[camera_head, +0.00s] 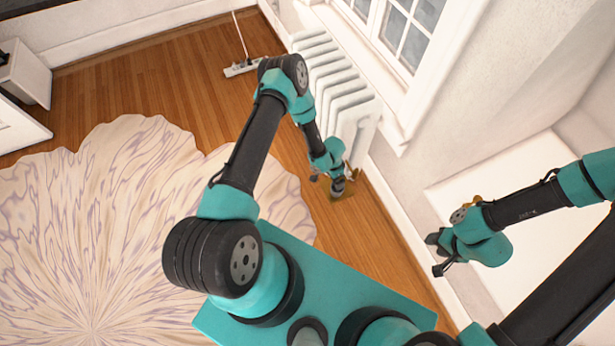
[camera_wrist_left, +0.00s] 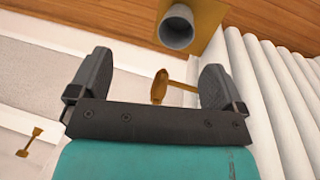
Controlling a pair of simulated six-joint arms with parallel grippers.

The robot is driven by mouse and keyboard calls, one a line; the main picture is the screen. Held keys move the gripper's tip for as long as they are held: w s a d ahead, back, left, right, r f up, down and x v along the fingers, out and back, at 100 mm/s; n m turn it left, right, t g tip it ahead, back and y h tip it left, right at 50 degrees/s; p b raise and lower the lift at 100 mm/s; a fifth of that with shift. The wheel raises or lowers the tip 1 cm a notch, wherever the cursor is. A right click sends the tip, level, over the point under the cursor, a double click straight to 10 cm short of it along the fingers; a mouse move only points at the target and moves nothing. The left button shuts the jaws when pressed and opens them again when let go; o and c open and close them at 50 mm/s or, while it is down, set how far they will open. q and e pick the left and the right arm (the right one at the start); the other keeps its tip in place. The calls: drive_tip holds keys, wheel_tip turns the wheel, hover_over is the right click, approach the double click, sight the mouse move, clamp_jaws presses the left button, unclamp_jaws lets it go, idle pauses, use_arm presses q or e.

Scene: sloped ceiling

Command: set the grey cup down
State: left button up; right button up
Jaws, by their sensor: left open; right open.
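The grey cup (camera_wrist_left: 177,30) shows at the top of the left wrist view, with its round opening towards the camera. It stands on a tan, flat board (camera_wrist_left: 212,14). My left gripper (camera_wrist_left: 158,62) is open, its two fingers apart and the cup beyond their tips, not between them. In the head view the left gripper (camera_head: 335,178) is low beside the radiator, above the tan board (camera_head: 345,194); the cup is hard to make out there. My right gripper (camera_head: 437,254) is open and empty, over a white surface at the right.
A white ribbed radiator (camera_head: 340,85) stands by the wall under a window, close to my left arm. A power strip (camera_head: 245,66) lies on the wooden floor. A pale round rug (camera_head: 90,230) covers the left side. A brown handle-like piece (camera_wrist_left: 160,87) shows between the left fingers.

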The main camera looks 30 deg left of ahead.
use_arm(q)
drive_tip(key=s+a+r+n+h, duration=0.1)
drive_tip(key=s+r+n, duration=0.3)
drive_tip(key=s+r, duration=0.4)
drive_tip(key=s+a+r+n+t, duration=0.1)
drive_tip(key=s+a+r+n, duration=0.2)
drive_tip(key=s+r, duration=0.6)
wheel_tip(320, 180, up, 8)
drive_tip(key=shift+a+r+n+t+h, duration=0.1)
drive_tip(key=shift+a+n+t+h, duration=0.2)
drive_tip(key=shift+n, duration=0.6)
drive_tip(key=shift+d, duration=0.1)
